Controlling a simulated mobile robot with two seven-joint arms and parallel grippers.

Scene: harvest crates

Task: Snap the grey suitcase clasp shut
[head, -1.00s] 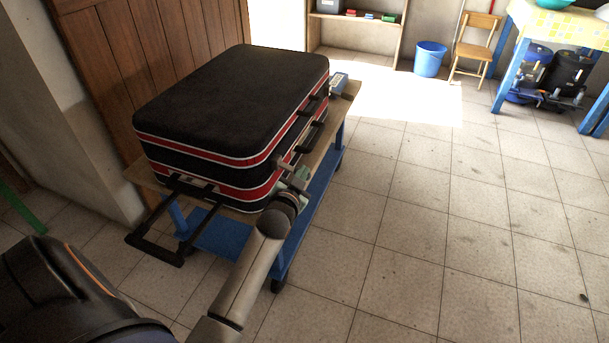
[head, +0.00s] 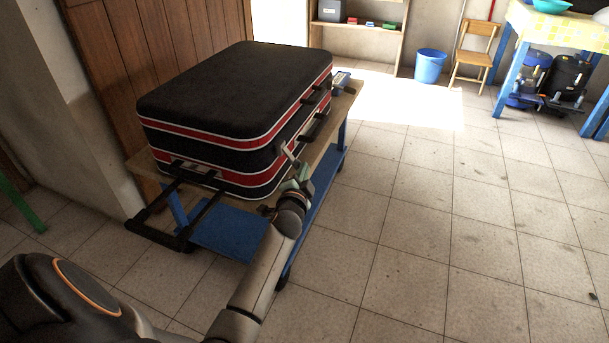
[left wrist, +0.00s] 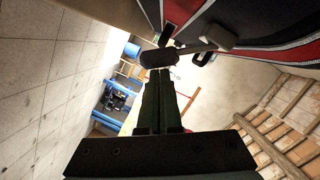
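The black suitcase (head: 235,85) with red and white bands lies flat on a cart. In the left wrist view the clasp (left wrist: 221,37) has a lever standing out from the case, with a dark rounded end (left wrist: 158,58). My left gripper (head: 301,180) is just below and in front of the clasp. Its green fingers (left wrist: 160,75) are together with nothing between them, their tips close to the lever's end; I cannot tell whether they touch. My right gripper is not in view.
The cart has a wooden top (head: 328,160) and a blue lower shelf (head: 222,236). The suitcase's pull handle (head: 160,234) sticks out past the cart's near end. A wooden door stands behind. The tiled floor to the right is clear up to a blue bucket (head: 430,66) and a chair.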

